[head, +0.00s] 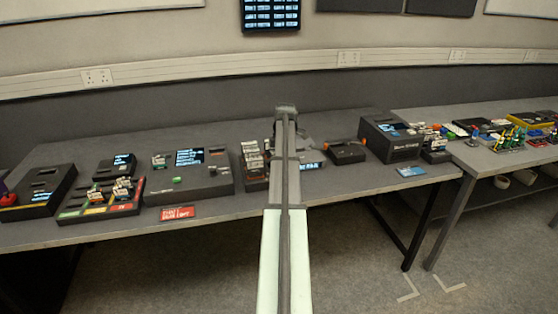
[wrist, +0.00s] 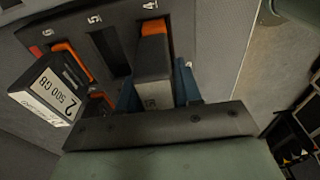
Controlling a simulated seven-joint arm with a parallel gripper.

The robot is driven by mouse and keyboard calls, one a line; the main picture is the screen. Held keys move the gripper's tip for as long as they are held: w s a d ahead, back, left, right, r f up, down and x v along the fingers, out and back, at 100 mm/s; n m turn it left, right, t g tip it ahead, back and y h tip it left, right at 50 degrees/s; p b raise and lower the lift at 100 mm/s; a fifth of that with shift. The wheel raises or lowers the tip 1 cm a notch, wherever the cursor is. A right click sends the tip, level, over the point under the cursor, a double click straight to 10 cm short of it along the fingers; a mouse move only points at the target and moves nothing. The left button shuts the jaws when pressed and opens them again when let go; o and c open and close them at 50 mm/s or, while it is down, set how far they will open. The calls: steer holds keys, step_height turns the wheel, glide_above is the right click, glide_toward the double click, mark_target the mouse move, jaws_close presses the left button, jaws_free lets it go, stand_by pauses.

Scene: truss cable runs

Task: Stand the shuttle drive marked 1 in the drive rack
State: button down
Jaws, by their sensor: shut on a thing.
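My gripper (wrist: 158,88) shows in the wrist view, its dark blue fingers shut on a grey shuttle drive (wrist: 153,62) with an orange end. This drive is at the place marked 4 of a dark numbered rack (wrist: 113,15). Its own number cannot be read, and I cannot tell how deep it sits. The place marked 5 shows a dark empty slot. A drive with a white label reading 2 and 500 GB (wrist: 45,92) stands to the left. An orange-ended drive (wrist: 70,60) is at place 6. In the head view my arm hides the fingers and the held drive.
In the head view, a stack of white-labelled items (head: 254,160) stands left of my arm. A grey console with a screen (head: 190,176) is further left. A large dark box (head: 391,138) stands right. The table front (head: 345,184) has bare room.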

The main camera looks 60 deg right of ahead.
steer(key=shift+f, duration=0.6)
stand_by(0.3)
steer(key=shift+c, duration=1.8)
jaws_free()
steer(key=shift+r, duration=0.15)
steer(key=shift+r, duration=3.65)
